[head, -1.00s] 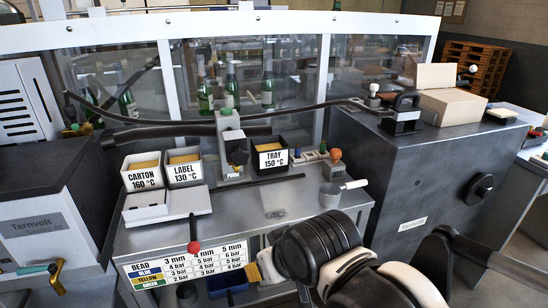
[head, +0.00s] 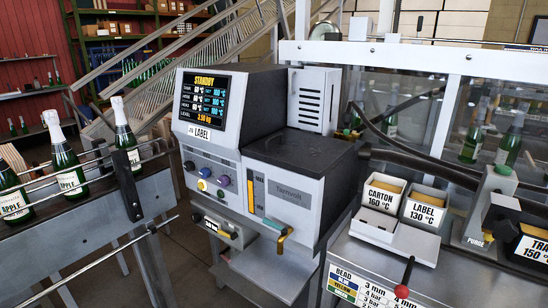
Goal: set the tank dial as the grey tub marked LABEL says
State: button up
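The grey tub marked LABEL 130 °C (head: 424,210) stands at the right on the steel bench, with tan contents. The melter (head: 285,195) stands in the middle. Its lit screen (head: 204,99) reads STANDBY above rows of temperatures too small to read surely. A tag (head: 197,132) reading LABEL sits under the screen. Several small coloured knobs (head: 204,185) are on the front panel below it; I cannot tell which is the tank dial or where it points. My gripper is out of view.
A grey tub marked CARTON 160 °C (head: 382,192) stands beside the LABEL tub, and a dark TRAY tub (head: 532,246) is at the right edge. A red-knobbed lever (head: 402,291) stands at the bench front. Bottles (head: 68,165) line a railed conveyor at the left.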

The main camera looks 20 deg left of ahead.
aim_at(188, 166)
jog(key=u, duration=1.7)
